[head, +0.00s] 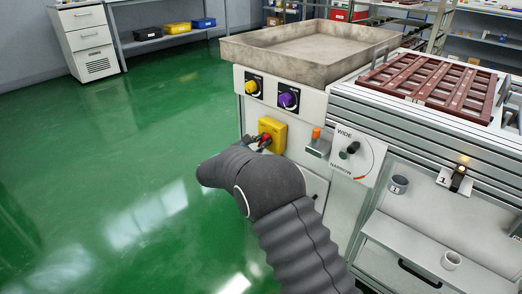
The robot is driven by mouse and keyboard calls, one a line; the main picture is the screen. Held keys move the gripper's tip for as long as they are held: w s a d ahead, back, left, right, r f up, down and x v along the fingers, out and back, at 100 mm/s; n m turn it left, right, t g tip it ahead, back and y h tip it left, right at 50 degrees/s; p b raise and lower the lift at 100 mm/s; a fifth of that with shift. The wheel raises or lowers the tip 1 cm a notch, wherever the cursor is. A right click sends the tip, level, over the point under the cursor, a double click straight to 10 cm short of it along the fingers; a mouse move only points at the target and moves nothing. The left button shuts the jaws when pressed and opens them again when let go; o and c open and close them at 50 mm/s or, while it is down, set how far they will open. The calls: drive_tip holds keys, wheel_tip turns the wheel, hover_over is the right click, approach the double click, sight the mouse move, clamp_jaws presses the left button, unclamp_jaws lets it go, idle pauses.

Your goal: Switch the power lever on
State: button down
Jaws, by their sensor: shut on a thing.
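The power lever (265,136) is a small red handle on a yellow switch box (278,130), on the front of the grey-white machine. My gripper (261,143) reaches it from the left and is shut on the red lever. Its fingers are small and dark in the view. The bulk of my arm covers the area just below the box. The lever's exact angle is hard to tell because the fingers partly cover it.
Above the box are a yellow knob (251,87) and a purple knob (288,100). To the right are an orange-topped part (316,134) and a WIDE/NARROW dial (352,152). A stone-coloured tray (300,62) sits on top. Green floor at left is clear.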

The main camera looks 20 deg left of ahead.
drive_tip(key=shift+d+f+m+b, duration=0.1)
drive_tip(key=shift+d+m+b, duration=0.05)
drive_tip(key=shift+m+b, duration=0.9)
drive_tip(key=shift+w+r, duration=0.1)
drive_tip(key=shift+r, duration=0.1)
drive_tip(key=c, duration=1.1)
unclamp_jaws()
drive_tip(key=shift+d, duration=0.15)
drive_tip(key=shift+f, duration=0.1)
drive_tip(key=v, duration=1.2)
